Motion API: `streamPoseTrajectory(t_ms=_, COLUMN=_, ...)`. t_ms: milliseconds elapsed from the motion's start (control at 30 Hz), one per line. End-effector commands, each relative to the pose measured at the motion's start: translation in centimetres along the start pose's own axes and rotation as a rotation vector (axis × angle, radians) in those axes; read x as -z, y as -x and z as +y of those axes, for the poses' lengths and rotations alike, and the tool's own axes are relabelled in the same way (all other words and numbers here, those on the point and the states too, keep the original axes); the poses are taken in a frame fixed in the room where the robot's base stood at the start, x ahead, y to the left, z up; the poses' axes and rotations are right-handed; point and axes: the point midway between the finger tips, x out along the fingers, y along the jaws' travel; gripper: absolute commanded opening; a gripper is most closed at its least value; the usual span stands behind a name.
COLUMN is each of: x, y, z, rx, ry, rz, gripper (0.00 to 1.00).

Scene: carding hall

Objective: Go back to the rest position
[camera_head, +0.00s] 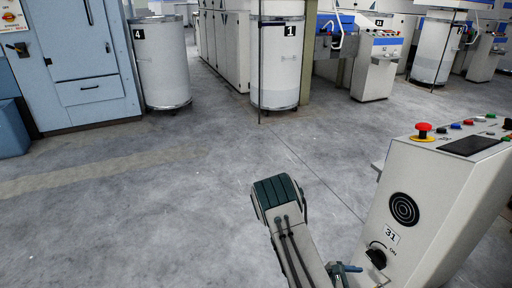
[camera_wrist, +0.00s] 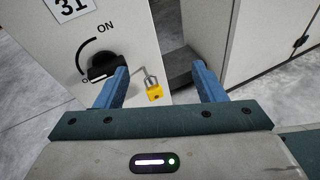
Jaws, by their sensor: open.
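My gripper (camera_wrist: 160,69) is open, its two blue fingers apart and pointing at the front of control cabinet 31. It also shows in the head view (camera_head: 345,268), low beside the cabinet (camera_head: 437,205). In the wrist view, a black rotary switch (camera_wrist: 104,67) with an ON mark sits on the cabinet, just beyond the left finger. A yellow padlock (camera_wrist: 154,93) with a metal shackle shows between the fingers, near the switch. I cannot tell what the shackle passes through. Neither finger appears closed on anything. In the head view the switch (camera_head: 377,257) is partly visible.
The cabinet top carries a red emergency button (camera_head: 423,127) and a dark screen (camera_head: 469,145). Clear grey floor (camera_head: 150,215) lies left and ahead. White cans numbered 4 (camera_head: 163,65) and 1 (camera_head: 277,60) and a blue cabinet (camera_head: 85,70) stand farther back.

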Motion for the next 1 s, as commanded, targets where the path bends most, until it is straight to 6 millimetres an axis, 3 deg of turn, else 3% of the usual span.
streamPoseTrajectory(t_ms=33, x=-2.9, y=1.1, z=0.3, rx=0.041, ry=-0.061, rz=0.020, gripper=0.63)
streamPoseTrajectory(t_ms=300, x=-12.4, y=5.6, z=-0.3, rx=0.255, ry=-0.341, rz=0.130, gripper=0.63)
streamPoseTrajectory(t_ms=1000, x=-33.5, y=19.2, z=-4.1, rx=0.716, ry=-0.992, rz=0.566, gripper=0.63)
